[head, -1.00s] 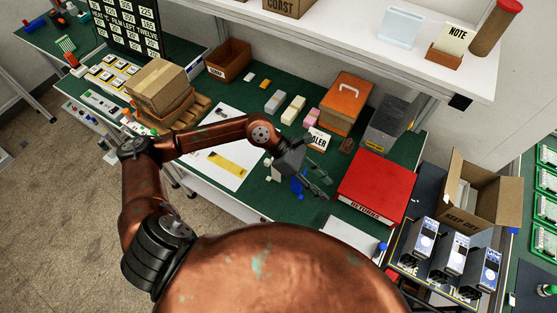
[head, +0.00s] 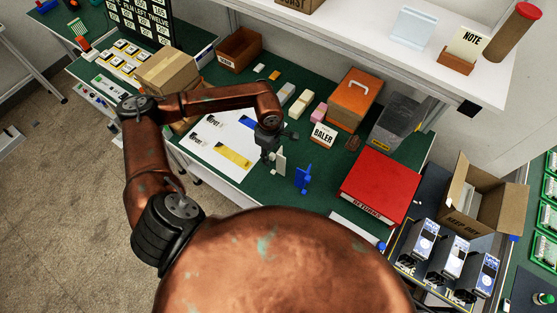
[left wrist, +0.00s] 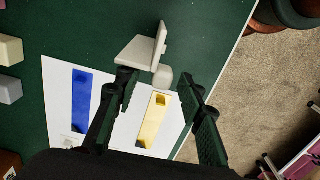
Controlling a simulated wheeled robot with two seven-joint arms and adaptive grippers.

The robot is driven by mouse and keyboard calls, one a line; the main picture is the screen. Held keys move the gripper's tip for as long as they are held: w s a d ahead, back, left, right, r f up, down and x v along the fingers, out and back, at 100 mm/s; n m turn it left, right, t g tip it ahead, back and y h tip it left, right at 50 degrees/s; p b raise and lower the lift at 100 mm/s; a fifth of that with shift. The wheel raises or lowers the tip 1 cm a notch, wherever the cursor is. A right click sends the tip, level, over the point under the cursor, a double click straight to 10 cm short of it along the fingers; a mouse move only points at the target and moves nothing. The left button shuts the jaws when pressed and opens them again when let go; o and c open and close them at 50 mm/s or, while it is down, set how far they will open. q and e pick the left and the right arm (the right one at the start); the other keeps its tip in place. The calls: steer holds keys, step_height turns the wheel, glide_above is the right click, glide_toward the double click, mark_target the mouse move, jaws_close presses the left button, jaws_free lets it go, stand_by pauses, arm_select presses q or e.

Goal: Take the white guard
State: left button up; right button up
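The white guard (head: 281,161) is an upright, thin, off-white angled piece on the green bench, near the right edge of a white sheet (head: 196,137). In the left wrist view the guard (left wrist: 140,53) shows two plates meeting at an angle, with a small rounded block beside its lower end. My left gripper (head: 272,150) is just over and beside the guard in the head view. In the left wrist view its fingers (left wrist: 157,88) are spread apart with nothing clasped, and the guard is just beyond the fingertips. My right gripper is not in view.
A blue upright part (head: 302,179) stands just right of the guard. The sheet bears a yellow strip (head: 234,156) and a blue strip (left wrist: 82,98). A BALER sign (head: 323,136), orange box (head: 353,100) and red RETURNS box (head: 381,187) stand farther right.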

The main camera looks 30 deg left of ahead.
arm_select(q)
steer(key=shift+f, duration=0.6)
steer(key=shift+c, duration=0.7)
jaws_close()
